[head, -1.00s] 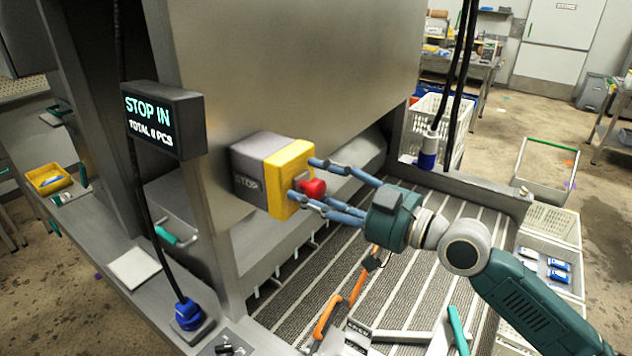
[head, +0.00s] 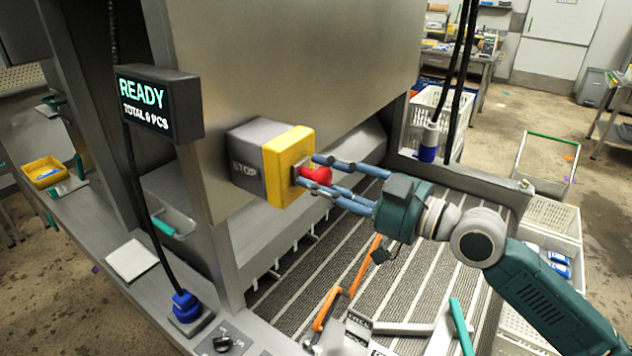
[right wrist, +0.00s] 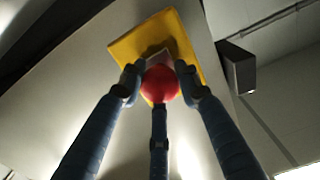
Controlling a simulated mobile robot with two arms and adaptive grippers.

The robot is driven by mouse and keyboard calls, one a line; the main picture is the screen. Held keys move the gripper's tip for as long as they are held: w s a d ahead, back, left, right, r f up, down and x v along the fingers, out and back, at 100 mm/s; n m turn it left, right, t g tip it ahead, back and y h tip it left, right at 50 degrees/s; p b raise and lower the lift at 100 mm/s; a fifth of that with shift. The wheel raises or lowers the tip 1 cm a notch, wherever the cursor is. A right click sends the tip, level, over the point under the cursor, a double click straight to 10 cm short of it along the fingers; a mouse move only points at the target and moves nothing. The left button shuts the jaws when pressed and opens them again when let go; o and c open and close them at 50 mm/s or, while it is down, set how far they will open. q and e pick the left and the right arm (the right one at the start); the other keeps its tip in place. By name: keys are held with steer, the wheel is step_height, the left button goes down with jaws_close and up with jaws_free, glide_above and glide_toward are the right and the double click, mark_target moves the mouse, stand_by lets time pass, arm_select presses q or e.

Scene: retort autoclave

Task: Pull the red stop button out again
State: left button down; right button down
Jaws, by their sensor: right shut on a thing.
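The red stop button (head: 317,174) sticks out from the yellow face (head: 288,170) of the grey STOP box (head: 248,165) on the machine's side. My right gripper (head: 326,178) is shut on the red button, its blue fingers around it. In the right wrist view the red button (right wrist: 160,84) sits between the fingertips, in front of the yellow plate (right wrist: 140,45). The display (head: 160,104) reads READY and TOTAL 0 PCS. My left gripper is not in view.
A ribbed conveyor (head: 380,275) lies below the arm, with an orange-handled tool (head: 326,308) near its front. Black cables hang at the left and upper right. White crates (head: 550,235) stand at the right. A rotary switch (head: 225,343) sits at the lower left.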

steer(key=c, duration=1.4)
jaws_free()
steer(key=shift+r, duration=0.25)
steer(key=shift+o, duration=1)
steer(key=shift+s+d, duration=0.1)
steer(key=shift+d, duration=0.05)
steer(key=shift+s+d, duration=0.1)
steer(key=shift+s, duration=0.05)
steer(key=shift+d+f, duration=0.1)
steer(key=v, duration=1.2)
